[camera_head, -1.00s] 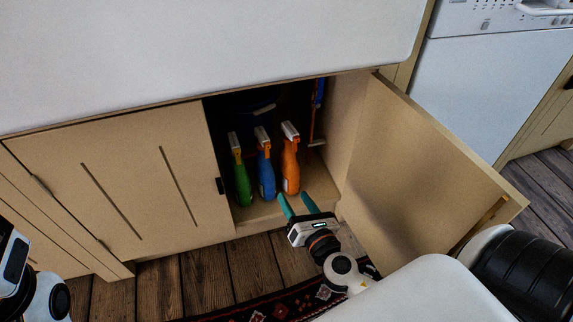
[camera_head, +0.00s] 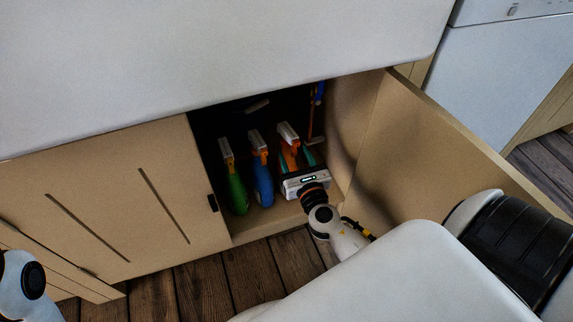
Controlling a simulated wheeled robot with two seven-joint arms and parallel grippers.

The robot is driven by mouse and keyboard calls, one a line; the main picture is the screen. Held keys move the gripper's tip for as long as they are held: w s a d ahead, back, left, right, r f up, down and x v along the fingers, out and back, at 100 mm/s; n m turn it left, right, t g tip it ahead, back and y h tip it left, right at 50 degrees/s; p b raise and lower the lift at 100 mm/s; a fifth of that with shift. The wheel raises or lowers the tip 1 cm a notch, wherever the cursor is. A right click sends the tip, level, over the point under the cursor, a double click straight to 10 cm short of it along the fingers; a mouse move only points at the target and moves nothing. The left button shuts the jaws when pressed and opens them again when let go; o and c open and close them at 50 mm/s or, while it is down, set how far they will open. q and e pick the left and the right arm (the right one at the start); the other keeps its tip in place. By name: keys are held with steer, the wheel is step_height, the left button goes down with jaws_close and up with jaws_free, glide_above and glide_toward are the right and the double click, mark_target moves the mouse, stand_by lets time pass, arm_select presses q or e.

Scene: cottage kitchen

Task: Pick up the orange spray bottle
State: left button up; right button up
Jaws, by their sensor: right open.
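The orange spray bottle (camera_head: 287,138) stands upright in the open cupboard, rightmost of three bottles, with a white-topped orange trigger head. My right gripper (camera_head: 297,158) is inside the cupboard in front of it, open, with its teal fingers reaching to either side of the bottle's body. The gripper's white housing hides the lower part of the bottle. I cannot tell whether the fingers touch it. Of my left arm only a white and black part shows at the lower left edge; its gripper is out of view.
A blue bottle (camera_head: 263,183) and a green bottle (camera_head: 237,190) stand close on the left. The open cupboard door (camera_head: 425,150) is on the right, beside my right arm. A white counter (camera_head: 200,60) overhangs the cupboard. A blue and orange long-handled item (camera_head: 314,110) stands at the back right.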

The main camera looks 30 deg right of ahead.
mark_target(289, 148)
steer(key=x, duration=0.2)
steer(key=b+x, duration=0.1)
steer(key=x, duration=0.2)
steer(key=shift+w+a, duration=0.2)
jaws_close()
